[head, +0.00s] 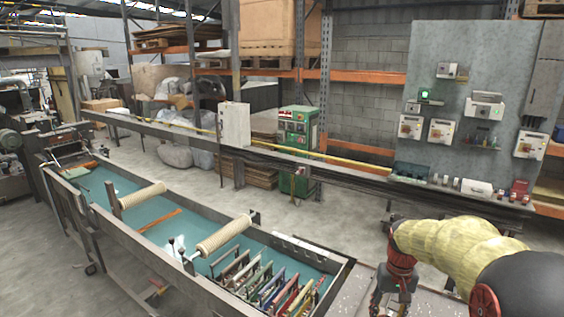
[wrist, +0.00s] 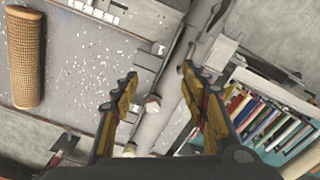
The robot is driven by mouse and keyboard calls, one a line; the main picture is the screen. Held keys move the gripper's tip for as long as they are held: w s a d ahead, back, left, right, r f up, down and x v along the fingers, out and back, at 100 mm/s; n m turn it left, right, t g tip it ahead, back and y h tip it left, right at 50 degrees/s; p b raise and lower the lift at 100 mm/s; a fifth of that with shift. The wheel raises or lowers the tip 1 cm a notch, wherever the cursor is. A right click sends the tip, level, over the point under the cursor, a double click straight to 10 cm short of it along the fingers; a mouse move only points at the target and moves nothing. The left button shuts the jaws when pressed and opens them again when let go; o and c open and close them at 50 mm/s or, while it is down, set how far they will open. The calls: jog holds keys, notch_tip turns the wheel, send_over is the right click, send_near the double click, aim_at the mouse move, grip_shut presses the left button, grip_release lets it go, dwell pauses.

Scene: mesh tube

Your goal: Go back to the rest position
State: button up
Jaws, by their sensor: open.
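My gripper (wrist: 160,80) is open in the wrist view, its two yellow-and-dark fingers apart with nothing between them. In the head view my gripper (head: 388,296) hangs at the lower right, below my yellow-sleeved arm, partly cut off by the bottom edge. A tan mesh tube (wrist: 26,58) lies at the left of the wrist view on a grey speckled surface (wrist: 80,75), apart from the fingers. The head view shows two pale, tube-like rolls (head: 142,194) (head: 222,235) across a teal-floored trough. I cannot tell whether either is the same tube.
The long trough (head: 110,240) has a raised metal rim. A rack of coloured, upright pieces (head: 268,287) stands at its near end. A long rail (head: 330,174) crosses behind. A panel with switch boxes (head: 440,130) rises at the right. Bare floor (head: 320,212) lies between trough and rail.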

jog(key=s+a+t+b, duration=0.2)
jog(key=s+a+b, duration=0.3)
jog(key=s, duration=0.8)
jog(key=s+a+n+t+b, duration=0.1)
jog(key=s+a+t+b, duration=0.2)
jog(key=s, duration=1)
jog(key=a+b, duration=0.2)
jog(key=b, duration=0.2)
jog(key=shift+a+r+n+t, duration=0.15)
jog(key=shift+r+n+t, duration=0.15)
jog(key=shift+c, duration=0.5)
